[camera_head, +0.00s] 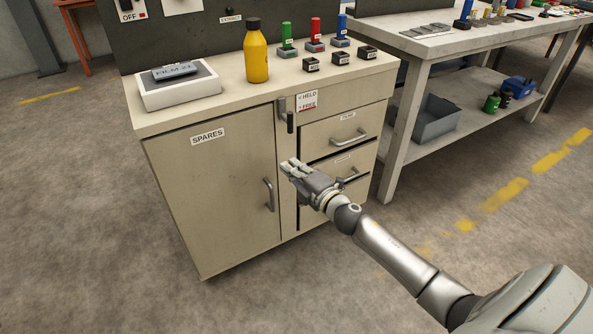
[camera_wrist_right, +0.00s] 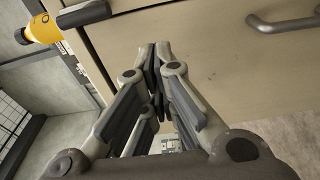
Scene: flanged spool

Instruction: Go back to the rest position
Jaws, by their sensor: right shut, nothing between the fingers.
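My right gripper (camera_head: 290,168) is shut and empty in front of the beige cabinet (camera_head: 165,122), between the SPARES door (camera_head: 215,190) and the drawers. The right wrist view shows its fingers (camera_wrist_right: 157,60) closed together with nothing between them. A dark lever (camera_head: 290,121) hangs down above the gripper, beside a HELD/FREE label (camera_head: 307,101). The gripper appears apart from the lever. The upper drawer (camera_head: 325,137) has a grey handle, and the forearm and hand partly cover the lower drawers. My left gripper is not in view.
A yellow bottle (camera_head: 256,55), a white block (camera_head: 180,90) bearing a FILM plate, and several coloured handled tools stand on the cabinet top. A workbench (camera_head: 425,48) with a grey bin (camera_head: 430,118) on its shelf stands at right. Open floor (camera_head: 90,240) lies at left and in front.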

